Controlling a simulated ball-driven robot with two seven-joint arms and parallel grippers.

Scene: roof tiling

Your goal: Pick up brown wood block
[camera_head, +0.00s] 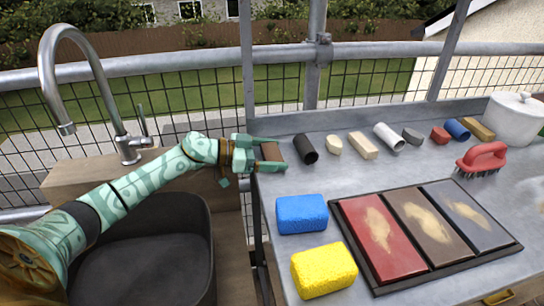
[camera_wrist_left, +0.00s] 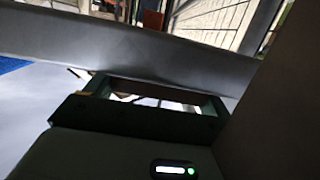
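The brown wood block (camera_head: 270,152) is at the left end of the grey worktop, the leftmost of the row of small pieces along its back. My left gripper (camera_head: 265,153) reaches it from the left, with one finger on the far side of the block and one on the near side. The block fills most of the space between them; whether the fingers press on it is unclear. In the left wrist view the gripper (camera_wrist_left: 150,95) is dark and partly shaded, and I cannot make out the block clearly. My right gripper is not in view.
A black cylinder (camera_head: 306,149) lies just right of the block. A blue sponge (camera_head: 301,214) and yellow sponge (camera_head: 323,270) are nearer. A tray of three coloured panels (camera_head: 428,231), a red brush (camera_head: 482,158) and a white pot (camera_head: 514,118) stand further right. A metal railing (camera_head: 190,62) runs behind.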

